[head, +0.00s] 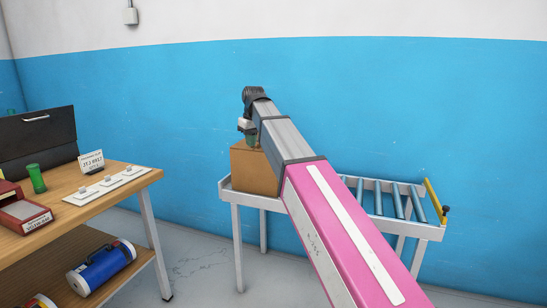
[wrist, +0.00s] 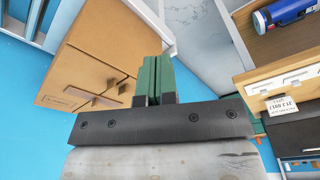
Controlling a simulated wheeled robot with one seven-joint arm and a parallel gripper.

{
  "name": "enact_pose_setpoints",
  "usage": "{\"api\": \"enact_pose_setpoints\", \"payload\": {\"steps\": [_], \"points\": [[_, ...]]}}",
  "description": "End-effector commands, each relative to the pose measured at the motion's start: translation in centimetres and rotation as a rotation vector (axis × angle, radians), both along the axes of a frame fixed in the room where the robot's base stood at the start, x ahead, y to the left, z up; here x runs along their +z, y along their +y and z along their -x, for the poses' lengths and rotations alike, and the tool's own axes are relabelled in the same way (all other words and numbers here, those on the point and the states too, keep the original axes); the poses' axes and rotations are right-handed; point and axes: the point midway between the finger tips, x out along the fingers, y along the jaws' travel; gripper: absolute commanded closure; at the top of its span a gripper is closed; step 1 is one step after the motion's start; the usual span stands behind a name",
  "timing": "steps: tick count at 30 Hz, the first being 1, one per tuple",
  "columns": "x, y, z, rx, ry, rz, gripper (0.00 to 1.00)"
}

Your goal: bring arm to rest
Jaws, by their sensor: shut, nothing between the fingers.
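My arm stretches out across the head view, and my gripper (head: 251,139) hangs at its far end, pointing down, by the top of a brown cardboard box (head: 252,172). In the wrist view the two green fingers of my gripper (wrist: 158,62) are pressed together with nothing between them. The box also shows in the wrist view (wrist: 92,50), beside the fingers. I cannot tell whether the fingertips touch it.
The box stands on the left end of a roller conveyor (head: 228,188) with a yellow end stop (head: 434,200). A wooden workbench (head: 135,177) on the left holds a green cup (head: 37,179), a red box (head: 22,215) and a sign (head: 91,162). A blue cylinder (head: 101,267) lies on its lower shelf.

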Motion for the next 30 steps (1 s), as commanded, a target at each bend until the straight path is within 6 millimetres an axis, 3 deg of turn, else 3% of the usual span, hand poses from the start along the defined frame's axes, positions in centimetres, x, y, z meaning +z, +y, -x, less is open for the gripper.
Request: {"api": "enact_pose_setpoints", "payload": {"steps": [2,11,17,23,30], "points": [[0.0,0.0,0.0,0.0,0.0,0.0,1.0],[-3.3,-1.7,0.2,-0.039,0.009,0.003,1.0],[-6.6,-3.6,0.5,-0.082,0.018,0.006,1.0],[-11.3,-6.3,1.3,-0.143,0.032,0.01,1.0],[-20.1,-11.7,3.9,-0.264,0.057,0.021,1.0]]}}
